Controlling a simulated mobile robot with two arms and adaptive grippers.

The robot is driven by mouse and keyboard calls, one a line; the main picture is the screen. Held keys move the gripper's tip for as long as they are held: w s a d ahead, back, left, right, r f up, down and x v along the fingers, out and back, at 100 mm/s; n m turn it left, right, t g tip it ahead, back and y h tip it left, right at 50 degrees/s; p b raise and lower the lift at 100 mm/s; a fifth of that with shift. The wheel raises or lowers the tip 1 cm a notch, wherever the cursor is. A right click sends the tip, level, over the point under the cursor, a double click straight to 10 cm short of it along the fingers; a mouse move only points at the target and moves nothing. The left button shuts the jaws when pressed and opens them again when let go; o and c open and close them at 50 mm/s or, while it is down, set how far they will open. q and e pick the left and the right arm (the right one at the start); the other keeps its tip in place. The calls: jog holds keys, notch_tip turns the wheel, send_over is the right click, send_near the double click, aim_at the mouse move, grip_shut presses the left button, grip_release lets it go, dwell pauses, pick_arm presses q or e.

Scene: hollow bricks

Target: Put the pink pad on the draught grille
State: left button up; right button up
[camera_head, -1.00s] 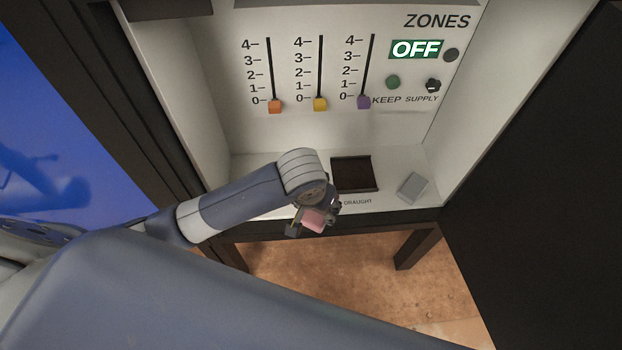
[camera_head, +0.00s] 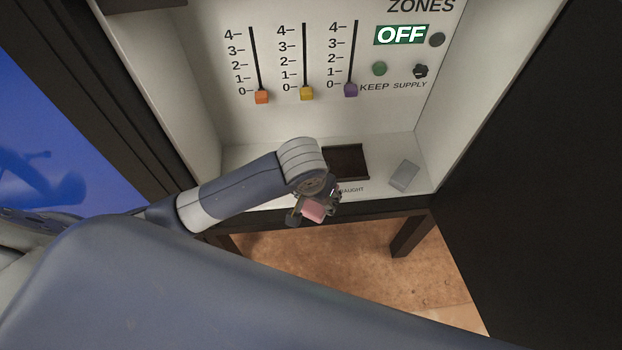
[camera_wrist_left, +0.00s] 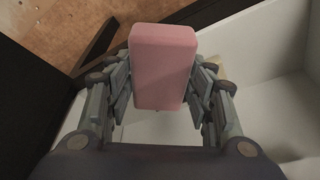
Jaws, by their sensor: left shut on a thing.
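The pink pad (camera_head: 313,211) is a small rounded block. My left gripper (camera_head: 314,205) is shut on it and holds it at the front edge of the white cabinet shelf. In the left wrist view the pad (camera_wrist_left: 163,66) stands between the two fingers of the gripper (camera_wrist_left: 160,88). The draught grille (camera_head: 348,162) is a dark square in the shelf, labelled DRAUGHT, just behind and to the right of the gripper. My wrist hides part of its left side and of the label. My right gripper is not in view.
A grey block (camera_head: 405,175) lies on the shelf right of the grille. Orange (camera_head: 262,97), yellow (camera_head: 306,93) and purple (camera_head: 351,90) sliders sit at 0 on the back panel. The display (camera_head: 401,35) reads OFF. Cabinet side walls bound the shelf.

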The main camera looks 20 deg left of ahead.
pick_arm(q)
jog(key=shift+a, duration=0.2)
jog(key=shift+d, duration=0.15)
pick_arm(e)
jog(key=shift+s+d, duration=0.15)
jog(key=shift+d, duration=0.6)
